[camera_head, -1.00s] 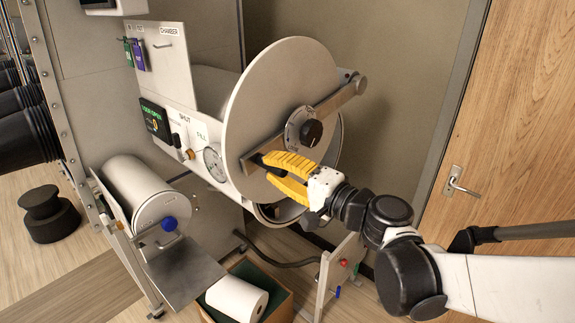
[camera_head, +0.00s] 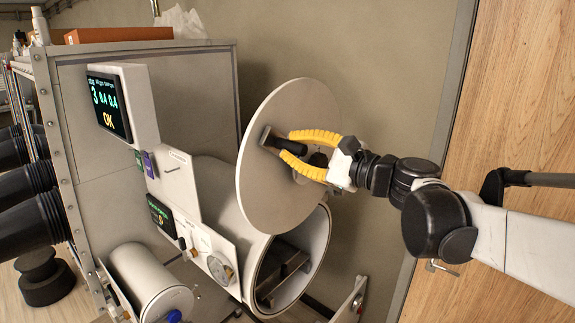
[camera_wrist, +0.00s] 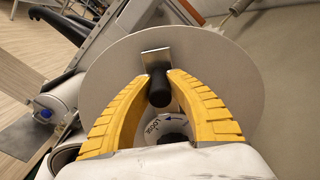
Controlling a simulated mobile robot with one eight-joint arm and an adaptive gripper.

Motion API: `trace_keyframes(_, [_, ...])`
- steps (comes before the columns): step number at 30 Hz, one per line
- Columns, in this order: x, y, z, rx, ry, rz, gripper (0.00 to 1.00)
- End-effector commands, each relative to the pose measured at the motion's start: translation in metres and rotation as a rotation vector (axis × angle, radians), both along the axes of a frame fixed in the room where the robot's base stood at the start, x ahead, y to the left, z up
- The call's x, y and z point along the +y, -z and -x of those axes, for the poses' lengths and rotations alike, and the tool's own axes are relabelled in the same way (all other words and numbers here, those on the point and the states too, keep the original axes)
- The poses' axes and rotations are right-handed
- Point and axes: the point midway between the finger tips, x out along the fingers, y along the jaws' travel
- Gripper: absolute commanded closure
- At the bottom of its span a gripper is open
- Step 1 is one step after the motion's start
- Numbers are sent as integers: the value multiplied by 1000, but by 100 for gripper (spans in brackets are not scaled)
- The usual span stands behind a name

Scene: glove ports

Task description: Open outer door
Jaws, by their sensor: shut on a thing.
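The outer door is a round pale disc (camera_head: 285,120) in the head view. It stands raised above and partly in front of the large cylindrical chamber, whose mouth (camera_head: 312,262) is uncovered over most of its lower part. A black handle (camera_head: 288,144) on a metal bar sits on the disc's face. My gripper (camera_head: 290,143) has its yellow fingers shut around the black handle. In the wrist view the handle (camera_wrist: 160,88) stands between both yellow fingers, with the disc (camera_wrist: 235,85) behind. A round dial (camera_wrist: 172,126) is partly hidden by my gripper.
A smaller white cylinder (camera_head: 150,283) lies at lower left. A panel with a gauge (camera_head: 220,270) and a screen unit (camera_head: 110,105) are left of the door. A wooden door (camera_head: 510,120) stands at the right.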

Motion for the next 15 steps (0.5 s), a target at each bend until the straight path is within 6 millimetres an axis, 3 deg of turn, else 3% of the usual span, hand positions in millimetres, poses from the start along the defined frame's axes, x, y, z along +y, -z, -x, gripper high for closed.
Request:
trace_keyframes(6, [-11,-23,-14,50,1,-39,100])
trace_keyframes(15, [-14,-27,-19,66,0,-52,100])
